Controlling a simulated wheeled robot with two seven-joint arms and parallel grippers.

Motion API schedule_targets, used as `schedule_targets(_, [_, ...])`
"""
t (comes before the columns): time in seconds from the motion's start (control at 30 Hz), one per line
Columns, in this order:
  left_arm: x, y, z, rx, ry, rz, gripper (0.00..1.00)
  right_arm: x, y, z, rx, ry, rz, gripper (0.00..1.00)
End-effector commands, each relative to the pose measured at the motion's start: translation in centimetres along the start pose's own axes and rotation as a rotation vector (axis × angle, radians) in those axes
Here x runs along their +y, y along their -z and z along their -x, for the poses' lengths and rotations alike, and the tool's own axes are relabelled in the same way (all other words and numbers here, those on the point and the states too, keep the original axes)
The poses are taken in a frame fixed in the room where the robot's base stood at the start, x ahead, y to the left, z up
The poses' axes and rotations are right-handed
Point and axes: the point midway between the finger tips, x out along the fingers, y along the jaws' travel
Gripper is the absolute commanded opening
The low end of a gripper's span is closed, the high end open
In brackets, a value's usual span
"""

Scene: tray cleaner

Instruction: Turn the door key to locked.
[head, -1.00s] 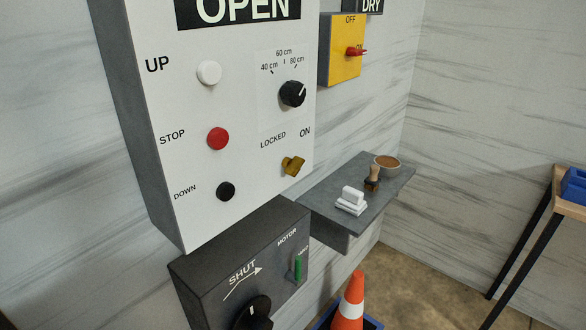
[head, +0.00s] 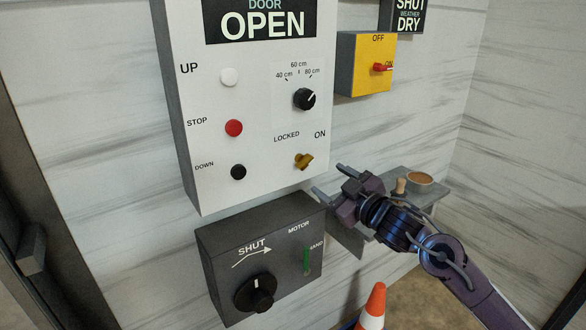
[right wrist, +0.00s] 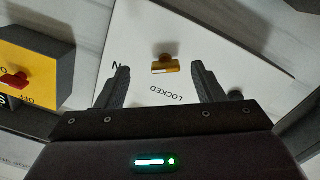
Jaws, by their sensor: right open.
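The brass-coloured door key (head: 304,160) sits in the lower right of the white control panel (head: 205,185), below the LOCKED and ON labels. I cannot tell for sure which label it points at. My right gripper (head: 330,182) is open and empty, just below and right of the key in the head view. In the right wrist view the key (right wrist: 165,65) shows between and beyond the two open fingers (right wrist: 159,72), apart from them. The LOCKED label lies between the fingers there, and ON is partly hidden by a finger. My left gripper is not in view.
White, red and black buttons (head: 233,128) and a black dial (head: 304,99) share the panel. A dark motor box (head: 225,250) is below, a yellow switch box (head: 362,65) to the right. A grey shelf (head: 435,190) and orange cone (head: 372,305) stand behind or below my right arm.

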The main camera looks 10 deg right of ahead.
Motion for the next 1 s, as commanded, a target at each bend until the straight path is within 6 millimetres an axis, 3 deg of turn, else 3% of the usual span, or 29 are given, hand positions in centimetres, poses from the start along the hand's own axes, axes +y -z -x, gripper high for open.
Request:
schedule_targets(0.1, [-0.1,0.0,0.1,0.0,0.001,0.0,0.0,0.1,2.4,0.3,0.034,0.007,0.023,0.62])
schedule_targets(0.2, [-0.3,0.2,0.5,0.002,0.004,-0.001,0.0,0.2,2.8,-0.5,0.039,0.007,0.024,0.62])
schedule_targets(0.6, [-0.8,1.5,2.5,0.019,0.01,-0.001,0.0,0.1,3.0,-6.4,0.037,0.007,0.022,0.62])
schedule_targets(1.0, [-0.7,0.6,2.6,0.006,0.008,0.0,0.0,0.0,2.7,-7.3,0.036,0.007,0.025,0.62])
